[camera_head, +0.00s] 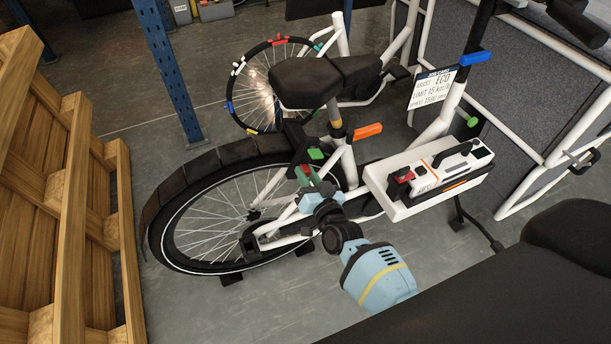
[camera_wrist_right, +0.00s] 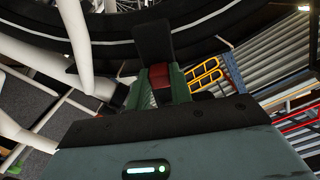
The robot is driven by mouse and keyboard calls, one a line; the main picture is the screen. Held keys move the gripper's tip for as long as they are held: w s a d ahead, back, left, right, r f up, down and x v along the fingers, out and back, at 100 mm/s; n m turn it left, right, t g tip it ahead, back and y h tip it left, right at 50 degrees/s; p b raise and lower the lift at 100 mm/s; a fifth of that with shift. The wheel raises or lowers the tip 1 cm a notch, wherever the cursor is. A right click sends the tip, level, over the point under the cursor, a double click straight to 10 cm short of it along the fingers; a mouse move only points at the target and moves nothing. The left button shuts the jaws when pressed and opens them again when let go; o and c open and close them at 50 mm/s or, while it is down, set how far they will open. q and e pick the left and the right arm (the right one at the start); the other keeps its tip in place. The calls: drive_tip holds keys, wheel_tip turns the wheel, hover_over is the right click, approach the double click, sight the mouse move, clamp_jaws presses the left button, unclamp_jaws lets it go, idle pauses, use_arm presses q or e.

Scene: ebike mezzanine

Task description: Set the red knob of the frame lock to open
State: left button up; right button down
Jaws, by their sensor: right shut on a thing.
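The white e-bike (camera_head: 340,160) stands with its rear wheel (camera_head: 205,215) toward the left. My right gripper (camera_head: 306,177) reaches in from the front to the frame by the rear wheel, just below the saddle. It is shut on a small red block, the red knob (camera_wrist_right: 131,69), which shows between its green fingers in the right wrist view. A dark upright part, seemingly of the frame lock (camera_wrist_right: 153,40), rises behind the knob there. The fingers hide much of the knob, and its setting cannot be told. My left gripper is not in view.
A green lever (camera_head: 316,154) and an orange lever (camera_head: 368,130) sit close to my right gripper. The white battery case (camera_head: 420,185) lies to its right. Wooden pallets (camera_head: 60,200) stand at the left. A blue post (camera_head: 170,70) rises behind the wheel.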

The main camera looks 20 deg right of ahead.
drive_tip(key=shift+d+r, duration=0.1)
drive_tip(key=shift+r, duration=0.1)
drive_tip(key=c, duration=1.2)
unclamp_jaws()
drive_tip(key=shift+c, duration=0.2)
drive_tip(key=shift+s, duration=0.25)
drive_tip(key=s, duration=0.7)
drive_tip(key=shift+s+d+p, duration=0.15)
drive_tip(key=shift+p, duration=0.3)
